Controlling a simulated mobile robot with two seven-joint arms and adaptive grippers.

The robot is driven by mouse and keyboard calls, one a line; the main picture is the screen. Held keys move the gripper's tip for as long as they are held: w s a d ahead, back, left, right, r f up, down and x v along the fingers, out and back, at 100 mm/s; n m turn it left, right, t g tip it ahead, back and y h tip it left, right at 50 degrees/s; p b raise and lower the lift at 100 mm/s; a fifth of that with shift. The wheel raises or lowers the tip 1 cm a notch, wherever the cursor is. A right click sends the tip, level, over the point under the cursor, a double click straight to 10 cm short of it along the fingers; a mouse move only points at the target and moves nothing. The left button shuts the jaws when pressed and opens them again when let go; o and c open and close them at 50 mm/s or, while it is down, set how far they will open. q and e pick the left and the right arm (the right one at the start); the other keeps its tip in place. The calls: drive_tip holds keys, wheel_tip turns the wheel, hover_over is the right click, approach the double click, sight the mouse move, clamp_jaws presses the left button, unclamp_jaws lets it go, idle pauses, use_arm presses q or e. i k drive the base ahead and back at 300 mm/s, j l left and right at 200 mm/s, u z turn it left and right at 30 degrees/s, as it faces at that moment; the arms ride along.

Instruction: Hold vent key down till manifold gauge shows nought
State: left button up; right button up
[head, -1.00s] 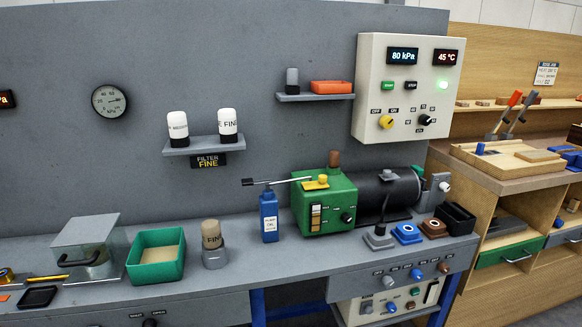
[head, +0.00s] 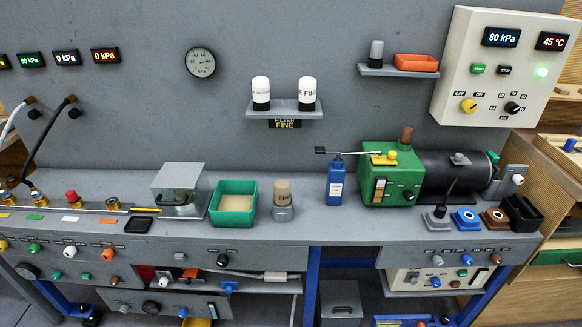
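Neither of my grippers is in view. Small digital displays sit at the upper left: one reads about 80 kPa (head: 31,60), and two read 0 kPa (head: 67,57) (head: 105,55). Which readout is the manifold gauge I cannot tell. I cannot tell which control is the vent key.
A green pump (head: 392,180) with a black cylinder stands at right, beside a blue oil bottle (head: 335,182). A control box (head: 500,68) on the panel shows 80 kPa and 45 °C. A green tray (head: 233,204) and a grey lidded box (head: 178,190) stand mid-bench.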

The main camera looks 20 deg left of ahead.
sight(177, 256)
drive_tip(key=u, duration=1.35)
